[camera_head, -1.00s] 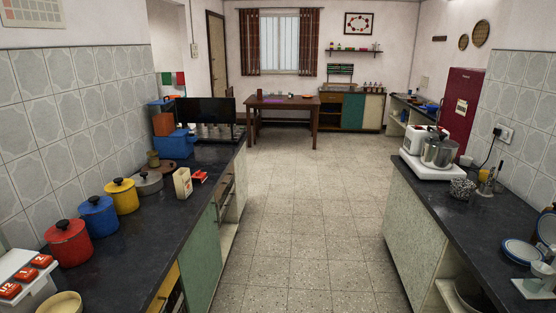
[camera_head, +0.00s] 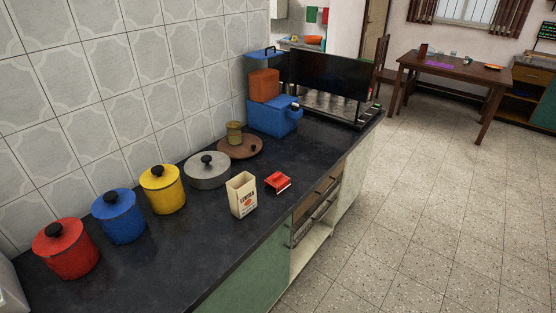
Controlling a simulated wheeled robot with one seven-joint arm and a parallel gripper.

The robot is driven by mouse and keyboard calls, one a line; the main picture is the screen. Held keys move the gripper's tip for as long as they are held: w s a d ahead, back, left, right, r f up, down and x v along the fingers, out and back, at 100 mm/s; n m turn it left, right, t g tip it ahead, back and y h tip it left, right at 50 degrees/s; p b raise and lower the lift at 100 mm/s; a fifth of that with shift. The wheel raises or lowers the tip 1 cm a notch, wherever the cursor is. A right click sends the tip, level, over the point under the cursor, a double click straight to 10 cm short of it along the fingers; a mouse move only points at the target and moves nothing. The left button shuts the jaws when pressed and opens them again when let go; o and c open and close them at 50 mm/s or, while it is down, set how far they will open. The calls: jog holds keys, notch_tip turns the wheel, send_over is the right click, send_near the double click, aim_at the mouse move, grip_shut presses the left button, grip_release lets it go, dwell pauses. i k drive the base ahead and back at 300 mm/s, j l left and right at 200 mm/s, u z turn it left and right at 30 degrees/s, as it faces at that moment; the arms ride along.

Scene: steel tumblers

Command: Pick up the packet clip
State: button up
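A small red object with a pale lower edge, which looks like the packet clip (camera_head: 278,182), lies on the dark counter near its front edge. It is just right of a cream open-topped carton (camera_head: 241,194) and appears apart from it. Its exact shape is too small to tell. My gripper is not in view.
Red (camera_head: 66,248), blue (camera_head: 119,216) and yellow (camera_head: 162,188) lidded pots and a grey lidded pot (camera_head: 208,170) line the counter's wall side. Behind the clip are a round brown board (camera_head: 240,148) and a blue box (camera_head: 273,117). The counter's front left is clear.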

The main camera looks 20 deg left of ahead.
aim_at(280, 182)
jog(key=i+l+u, duration=0.1)
jog(key=i+u, duration=0.2)
jog(key=i, duration=0.15)
jog(key=i+l+u, duration=0.15)
jog(key=i+u, duration=0.2)
jog(key=i+l+u, duration=0.3)
jog(key=i+u, duration=0.15)
jog(key=u, duration=0.3)
jog(key=i+l+u, duration=0.15)
jog(key=u, duration=0.25)
jog(key=i+l+u, duration=0.1)
jog(key=u, duration=0.35)
jog(key=i+l+u, duration=0.1)
jog(key=l+u, duration=0.15)
jog(key=u, duration=0.15)
jog(key=l+u, duration=0.25)
jog(key=u, duration=0.2)
jog(key=i+l+u, duration=0.1)
jog(key=l+u, duration=0.15)
jog(key=u, duration=0.15)
jog(key=i+l+u, duration=0.1)
jog(key=l+u, duration=0.35)
jog(key=u, duration=0.25)
jog(key=i+l, duration=0.05)
